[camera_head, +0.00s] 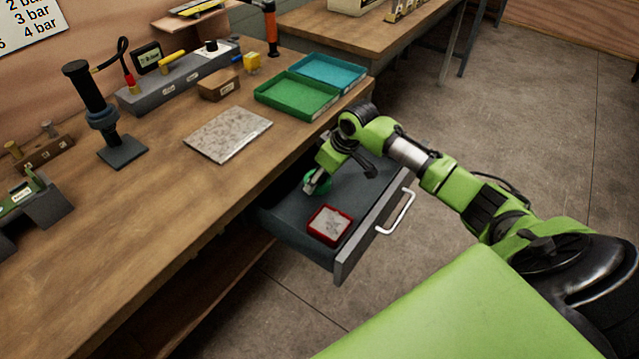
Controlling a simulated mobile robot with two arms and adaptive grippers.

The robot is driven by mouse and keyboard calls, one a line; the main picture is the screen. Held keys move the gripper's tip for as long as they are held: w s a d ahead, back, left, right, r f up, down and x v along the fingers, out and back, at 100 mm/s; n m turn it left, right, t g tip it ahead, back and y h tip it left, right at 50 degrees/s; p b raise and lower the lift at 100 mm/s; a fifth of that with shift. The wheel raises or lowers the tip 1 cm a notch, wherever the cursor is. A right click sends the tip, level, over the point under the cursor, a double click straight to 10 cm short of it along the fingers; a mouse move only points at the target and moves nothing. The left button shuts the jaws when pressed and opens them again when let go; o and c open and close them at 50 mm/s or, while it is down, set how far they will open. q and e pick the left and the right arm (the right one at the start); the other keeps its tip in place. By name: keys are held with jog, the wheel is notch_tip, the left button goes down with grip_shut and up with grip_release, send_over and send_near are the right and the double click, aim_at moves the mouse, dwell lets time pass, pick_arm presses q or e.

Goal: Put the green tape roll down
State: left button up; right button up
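The green tape roll (324,182) is small and partly hidden by my gripper. It is inside the open grey drawer (362,206), near the drawer's left inner side. My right gripper (312,186) reaches down into the drawer from the right, with its fingers at the tape roll. It looks shut on the roll, though the fingers are small in this view. I cannot tell whether the roll touches the drawer floor. My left gripper is not in view.
A red-rimmed box (330,226) lies in the drawer near its front corner. On the wooden workbench (150,220) are a green tray (297,95), a blue tray (328,72) and a speckled plate (228,134). The drawer's white handle (398,214) juts out over clear floor.

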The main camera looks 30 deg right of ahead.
jog(key=shift+f, duration=1.4)
jog(key=shift+f, duration=0.1)
jog(key=o, duration=1.2)
jog(key=shift+r, duration=0.25)
jog(key=v, duration=1.1)
jog(key=shift+s+r, duration=0.2)
jog(key=shift+r, duration=0.2)
